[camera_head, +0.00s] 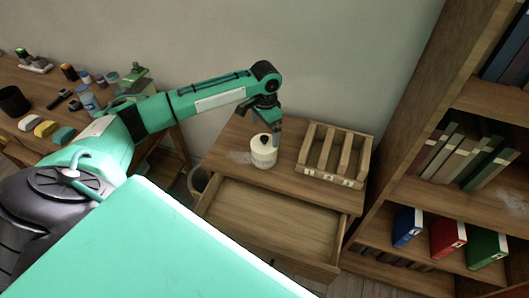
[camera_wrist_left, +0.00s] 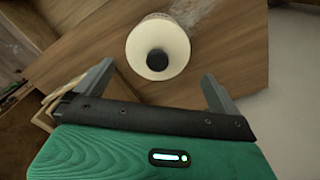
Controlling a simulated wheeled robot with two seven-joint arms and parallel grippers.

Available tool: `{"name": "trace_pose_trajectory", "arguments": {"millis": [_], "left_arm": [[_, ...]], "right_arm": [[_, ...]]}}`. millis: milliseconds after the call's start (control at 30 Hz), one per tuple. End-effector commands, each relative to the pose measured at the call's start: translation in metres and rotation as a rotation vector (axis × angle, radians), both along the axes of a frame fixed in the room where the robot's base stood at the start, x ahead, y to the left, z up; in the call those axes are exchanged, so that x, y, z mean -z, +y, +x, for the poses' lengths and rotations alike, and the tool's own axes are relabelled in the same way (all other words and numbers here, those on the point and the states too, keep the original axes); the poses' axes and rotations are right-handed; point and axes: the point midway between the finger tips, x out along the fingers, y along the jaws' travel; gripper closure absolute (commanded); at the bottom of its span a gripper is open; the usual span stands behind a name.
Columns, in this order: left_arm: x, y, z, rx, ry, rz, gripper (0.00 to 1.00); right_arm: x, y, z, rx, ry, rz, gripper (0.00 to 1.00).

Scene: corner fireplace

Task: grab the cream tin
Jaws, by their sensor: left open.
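The cream tin (camera_head: 264,153) stands upright on top of a small wooden cabinet (camera_head: 226,152). It is round and cream-coloured with a dark knob on top. In the left wrist view the tin (camera_wrist_left: 143,58) is seen from above, ahead of the jaws and between their lines. My left gripper (camera_head: 270,127) hangs pointing down just above and behind the tin in the head view. In the left wrist view its two fingers (camera_wrist_left: 158,88) are spread wide with nothing between them. My right gripper is not in view.
A wooden divided rack (camera_head: 335,154) stands right of the tin on the cabinet. The drawer (camera_head: 270,220) below is pulled open and looks empty. A bookshelf (camera_head: 395,150) rises at the right. A cluttered desk (camera_head: 40,80) is at the left.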

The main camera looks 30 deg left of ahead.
Motion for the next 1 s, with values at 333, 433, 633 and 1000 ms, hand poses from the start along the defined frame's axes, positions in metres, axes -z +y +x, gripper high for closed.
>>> {"name": "trace_pose_trajectory", "arguments": {"millis": [333, 433, 633, 1000], "left_arm": [[0.034, -0.001, -0.007, 0.0, 0.003, 0.001, 0.0], [0.049, -0.002, -0.007, 0.001, 0.002, 0.0, 0.0], [0.059, -0.002, -0.007, 0.001, -0.001, 0.0, 0.0], [0.059, -0.001, -0.007, 0.001, 0.0, 0.001, 0.45]], "right_arm": [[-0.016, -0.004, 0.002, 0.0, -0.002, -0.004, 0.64], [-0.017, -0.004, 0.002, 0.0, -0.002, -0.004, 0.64], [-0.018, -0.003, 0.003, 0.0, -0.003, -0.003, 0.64], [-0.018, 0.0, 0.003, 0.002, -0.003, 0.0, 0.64]]}}
